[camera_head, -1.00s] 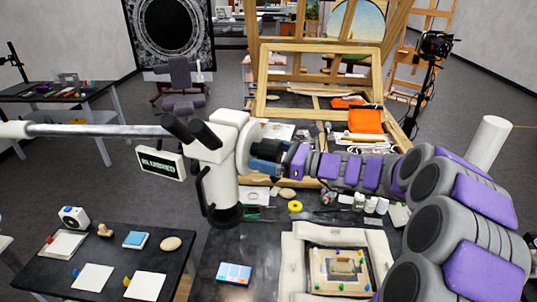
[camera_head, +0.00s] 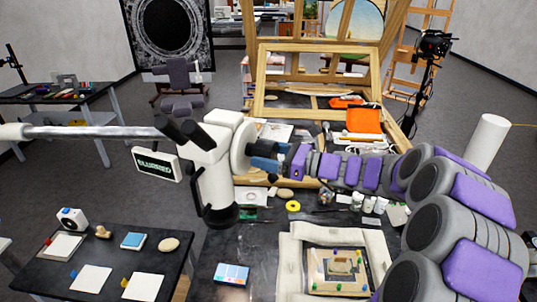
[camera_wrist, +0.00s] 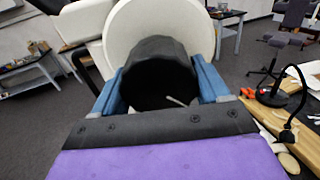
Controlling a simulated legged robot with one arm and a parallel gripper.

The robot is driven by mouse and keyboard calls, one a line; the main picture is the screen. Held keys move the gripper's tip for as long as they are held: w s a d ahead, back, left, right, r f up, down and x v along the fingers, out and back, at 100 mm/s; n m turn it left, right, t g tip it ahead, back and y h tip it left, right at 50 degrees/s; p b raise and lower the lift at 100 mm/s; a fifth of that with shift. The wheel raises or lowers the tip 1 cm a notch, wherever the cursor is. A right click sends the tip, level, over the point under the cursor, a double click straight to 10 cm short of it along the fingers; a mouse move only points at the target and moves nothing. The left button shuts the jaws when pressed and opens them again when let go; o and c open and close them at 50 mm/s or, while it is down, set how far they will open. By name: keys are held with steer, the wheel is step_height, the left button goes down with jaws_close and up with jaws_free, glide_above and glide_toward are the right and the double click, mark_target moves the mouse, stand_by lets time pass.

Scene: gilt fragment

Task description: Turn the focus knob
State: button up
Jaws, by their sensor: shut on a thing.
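The white microscope (camera_head: 212,175) with black eyepieces hangs from a boom over the table. A white disc (camera_head: 241,146) on its right side carries the black, round focus knob (camera_wrist: 153,50), which fills the middle of the wrist view. My gripper (camera_head: 264,160) reaches in from the right, its blue fingers on both sides of the knob and shut on it. The wrist view also shows the fingers (camera_wrist: 157,76) flanking the knob. A small sign (camera_head: 158,164) left of the microscope reads "BLURRED". In the head view, the gripper hides most of the knob.
A framed gilt piece (camera_head: 336,272) lies on pale cushions below my arm. Bottles (camera_head: 368,204) and a yellow ring (camera_head: 293,206) stand behind it. A side table (camera_head: 58,273) with cards is at left. An easel frame (camera_head: 263,85) stands behind.

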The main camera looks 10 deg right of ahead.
steer(key=shift+r+m+p, duration=0.25)
steer(key=shift+m+p, duration=0.25)
steer(key=shift+p, duration=1.15)
steer(key=m+p, duration=0.1)
steer(key=p, duration=0.2)
steer(key=shift+r, duration=0.2)
steer(key=m+p, duration=0.2)
steer(key=p, duration=0.3)
steer(key=shift+f, duration=0.1)
steer(key=m+p, duration=0.1)
steer(key=p, duration=0.2)
steer(key=shift+f, duration=0.1)
steer(key=shift+s+f+m+p, duration=0.1)
steer(key=shift+f+m+p, duration=0.1)
steer(key=shift+m+p, duration=0.4)
steer(key=shift+a, duration=0.1)
steer(key=o, duration=1)
steer(key=shift+f, duration=0.1)
